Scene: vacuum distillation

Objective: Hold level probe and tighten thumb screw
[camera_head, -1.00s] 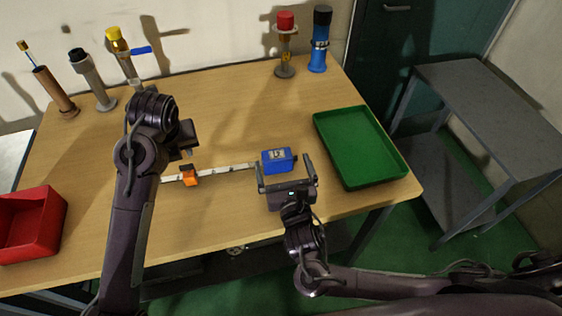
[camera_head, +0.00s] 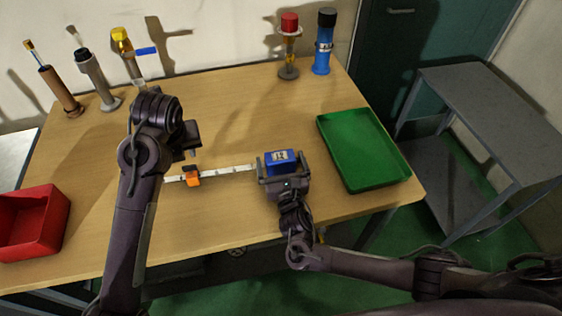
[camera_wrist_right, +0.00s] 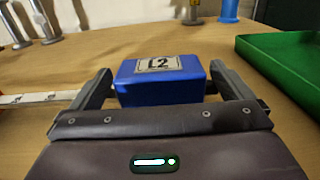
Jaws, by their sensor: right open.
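A blue block (camera_head: 280,161) marked L2 sits on the table at the right end of a white marked strip (camera_head: 232,171). It also shows in the right wrist view (camera_wrist_right: 162,80). An orange clamp piece with a dark top (camera_head: 193,178) sits on the strip, left of its middle. My right gripper (camera_head: 280,166) is open, its fingers on either side of the block; I cannot tell whether they touch it. My left gripper (camera_head: 189,146) is above and behind the orange piece, partly hidden by its arm; its opening is unclear. I cannot make out a thumb screw.
A green tray (camera_head: 397,180) lies to the right and a red bin (camera_head: 63,215) at the left front. Several post-like fixtures stand along the back, including a red-topped one (camera_head: 289,45) and a blue cylinder (camera_head: 322,60). The table's middle back is clear.

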